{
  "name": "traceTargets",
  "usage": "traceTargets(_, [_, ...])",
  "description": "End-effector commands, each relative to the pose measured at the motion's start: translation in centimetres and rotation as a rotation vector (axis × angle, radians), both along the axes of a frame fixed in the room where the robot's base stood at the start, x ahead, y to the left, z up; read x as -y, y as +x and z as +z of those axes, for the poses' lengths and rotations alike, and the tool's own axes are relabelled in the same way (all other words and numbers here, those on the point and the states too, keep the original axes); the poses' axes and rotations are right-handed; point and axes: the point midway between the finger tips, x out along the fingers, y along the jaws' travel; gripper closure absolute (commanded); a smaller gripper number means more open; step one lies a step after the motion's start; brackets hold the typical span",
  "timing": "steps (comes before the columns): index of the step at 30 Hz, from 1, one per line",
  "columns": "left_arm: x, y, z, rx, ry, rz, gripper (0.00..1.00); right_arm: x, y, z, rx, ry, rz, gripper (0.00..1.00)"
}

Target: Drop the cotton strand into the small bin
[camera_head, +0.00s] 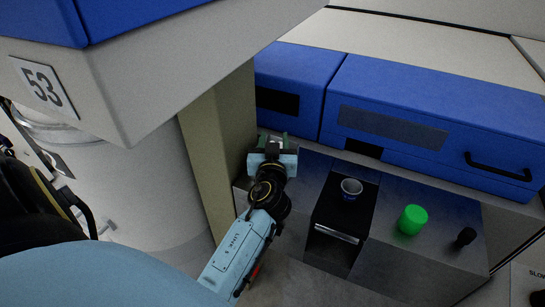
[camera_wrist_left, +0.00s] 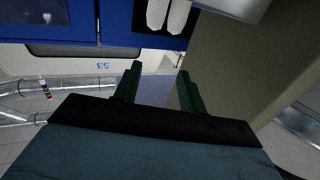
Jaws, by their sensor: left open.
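My left gripper (camera_head: 271,142) is open at the end of its light-blue arm, beside the beige post and left of the machine's metal ledge. Its two dark green fingers also show in the left wrist view (camera_wrist_left: 159,78), apart, with nothing seen held between them. Two pale, rounded strips (camera_wrist_left: 167,15) show at the top of that view, beyond the fingertips; I cannot tell whether they are the cotton strand. In the head view a small round cup (camera_head: 351,188), grey with a blue rim, stands on a black surface right of the gripper; it may be the small bin. My right gripper is not in view.
A green cylindrical button (camera_head: 412,220) and a black knob (camera_head: 466,237) stand on the metal ledge (camera_head: 440,210) at right. Blue machine covers (camera_head: 420,110) rise behind it. A beige post (camera_head: 222,140) stands close left of the gripper, under an overhanging housing marked 53.

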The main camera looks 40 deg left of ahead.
Motion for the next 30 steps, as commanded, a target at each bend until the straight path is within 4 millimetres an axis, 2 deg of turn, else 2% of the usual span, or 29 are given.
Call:
traceTargets(1, [0.8,-1.2,-0.3,-0.001,-0.006,0.001,0.59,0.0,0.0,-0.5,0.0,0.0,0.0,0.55])
traceTargets(6, [2.7,-3.9,-0.2,0.0,-0.003,0.002,0.59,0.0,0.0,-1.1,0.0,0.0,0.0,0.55])
traceTargets(12, [4.1,-5.6,-0.1,0.001,-0.001,0.0,0.59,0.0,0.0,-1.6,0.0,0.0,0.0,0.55])
traceTargets(30, [4.3,-5.9,0.0,0.002,0.001,0.001,0.59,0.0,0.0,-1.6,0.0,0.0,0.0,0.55])
